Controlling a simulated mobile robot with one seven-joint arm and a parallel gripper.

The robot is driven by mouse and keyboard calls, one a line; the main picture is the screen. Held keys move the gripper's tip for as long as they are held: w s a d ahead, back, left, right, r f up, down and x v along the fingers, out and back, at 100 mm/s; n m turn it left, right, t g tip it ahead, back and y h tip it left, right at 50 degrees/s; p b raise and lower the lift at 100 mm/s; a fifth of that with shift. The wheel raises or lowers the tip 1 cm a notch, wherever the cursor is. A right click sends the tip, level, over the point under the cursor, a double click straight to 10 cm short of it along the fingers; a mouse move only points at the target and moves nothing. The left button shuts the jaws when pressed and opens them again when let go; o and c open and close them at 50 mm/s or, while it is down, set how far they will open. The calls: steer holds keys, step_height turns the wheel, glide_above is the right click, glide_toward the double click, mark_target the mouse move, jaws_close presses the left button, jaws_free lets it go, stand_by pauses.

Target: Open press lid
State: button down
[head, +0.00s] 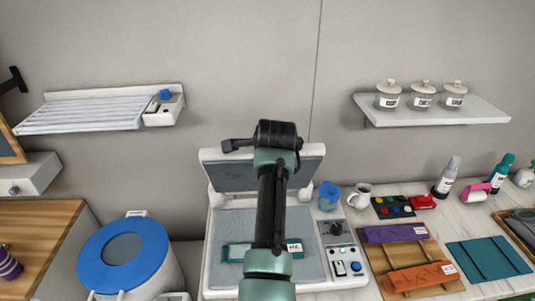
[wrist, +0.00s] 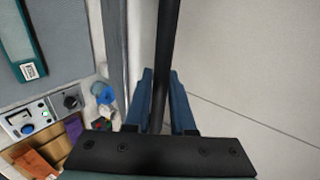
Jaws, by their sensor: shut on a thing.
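The press (head: 212,272) stands on the counter with its lid (head: 225,176) raised and leaning back toward the wall. In the head view my arm covers the middle of the lid and bed, and hides the fingers.
A control panel (head: 340,250) is at the press's right side, with a blue cup (head: 329,196) and white mug (head: 358,197) behind it. A blue-rimmed bin (head: 152,240) stands left. Shelves (head: 430,112) hang on the wall above.

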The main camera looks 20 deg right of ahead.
steer(key=shift+w, duration=0.15)
steer(key=c, duration=0.8)
jaws_free()
steer(key=shift+o, duration=0.2)
steer(key=b+v, duration=0.4)
steer(key=v, duration=0.9)
